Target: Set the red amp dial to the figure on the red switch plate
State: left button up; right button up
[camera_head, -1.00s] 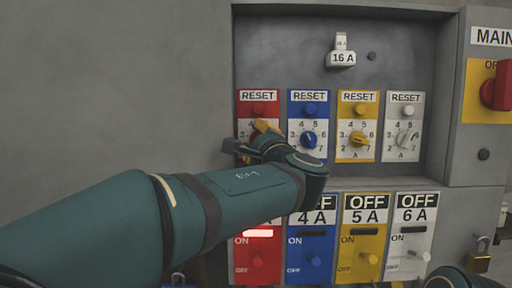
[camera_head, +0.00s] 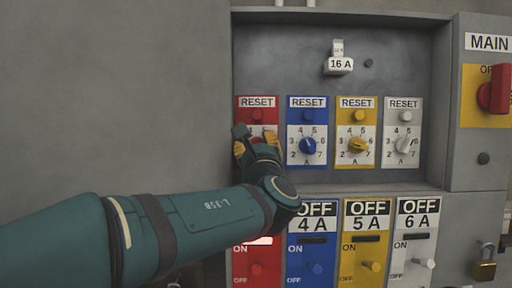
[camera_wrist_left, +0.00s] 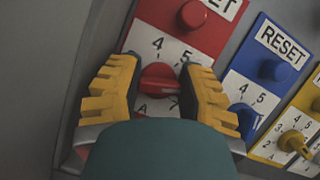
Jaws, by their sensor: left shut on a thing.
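The red amp dial (camera_wrist_left: 160,82) sits on the upper red plate (camera_head: 257,103). In the left wrist view its knob is between the yellow finger pads of my left gripper (camera_wrist_left: 160,90), which is shut on it. In the head view my left gripper (camera_head: 256,146) covers most of the dial. Figures 4 and 5 show above the knob; which figure it points at is unclear. The red switch plate (camera_head: 243,268) is below, with a lit lamp (camera_head: 258,241) and a red switch knob (camera_head: 257,269). My wrist hides its amp figure. My right gripper is not in view.
Blue (camera_head: 308,146), yellow (camera_head: 357,145) and white (camera_head: 404,146) dials stand to the right, the blue one close to my gripper. Red (camera_head: 257,115) and other reset buttons sit above. A main switch (camera_head: 495,88) and a padlock (camera_head: 484,270) are farther right.

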pick_arm(q)
jog(key=shift+r+m, duration=0.15)
jog(key=shift+m, duration=0.25)
jog(key=o, duration=0.9)
jog(key=shift+o, duration=1.4)
jog(key=shift+d, duration=0.1)
